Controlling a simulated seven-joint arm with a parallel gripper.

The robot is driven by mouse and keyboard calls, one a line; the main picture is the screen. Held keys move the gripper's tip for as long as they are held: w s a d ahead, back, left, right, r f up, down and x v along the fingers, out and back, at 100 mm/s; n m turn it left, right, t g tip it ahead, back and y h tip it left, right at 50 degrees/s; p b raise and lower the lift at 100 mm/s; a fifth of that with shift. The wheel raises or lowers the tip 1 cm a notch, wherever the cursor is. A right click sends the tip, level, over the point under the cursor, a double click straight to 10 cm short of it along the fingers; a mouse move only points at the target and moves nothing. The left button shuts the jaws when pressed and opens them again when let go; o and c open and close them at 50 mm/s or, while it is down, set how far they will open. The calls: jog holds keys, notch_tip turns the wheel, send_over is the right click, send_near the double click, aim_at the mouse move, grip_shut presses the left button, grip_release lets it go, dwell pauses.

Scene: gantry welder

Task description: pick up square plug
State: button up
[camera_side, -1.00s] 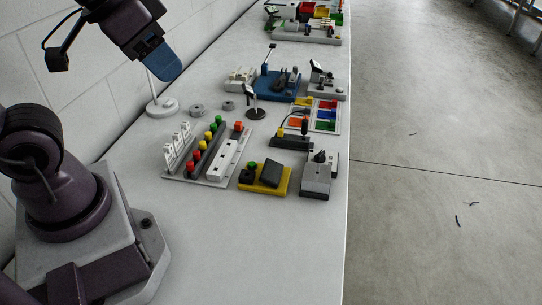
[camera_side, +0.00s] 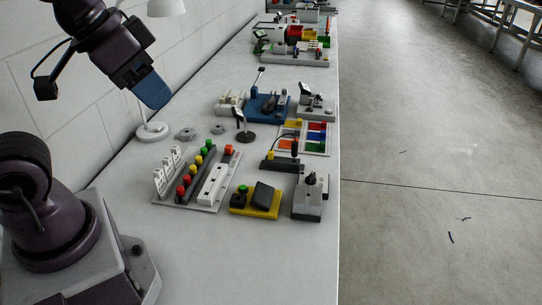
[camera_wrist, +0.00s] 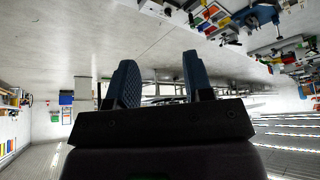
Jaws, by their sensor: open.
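My gripper (camera_side: 153,90) hangs high at the left in the side view, beside the wall and well above the table. In the wrist view its two blue fingers (camera_wrist: 160,68) stand apart with nothing between them. I cannot make out a square plug for certain. A dark strip (camera_side: 281,165) with a yellow piece, an upright black piece and a black cable lies at the right of the table. A grey box (camera_side: 307,205) with a black knob-like piece on top stands in front of it. My gripper is far from both.
A board with switches and colored buttons (camera_side: 190,203) lies mid-table. A yellow block (camera_side: 255,205) with a green button is beside it. Behind are a tray of colored bins (camera_side: 304,140), a blue fixture (camera_side: 268,107) and a lamp (camera_side: 152,132). The front of the table is clear.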

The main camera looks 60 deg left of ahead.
jog(key=n+g+y, duration=0.2)
jog(key=n+y, duration=0.1)
jog(key=n, duration=0.6)
send_near(273, 151)
jog(key=x, duration=0.4)
jog(key=shift+w+a+f, duration=0.1)
jog(key=shift+w+f, duration=0.1)
jog(key=shift+w, duration=0.05)
jog(key=shift+s+a+x, duration=0.1)
jog(key=shift+a+x, duration=0.1)
jog(key=shift+x, duration=1.1)
jog(key=shift+s+a+x, duration=0.1)
jog(key=shift+a+x, duration=0.05)
jog(key=shift+x, duration=1.15)
jog(key=shift+r, duration=0.1)
grip_shut()
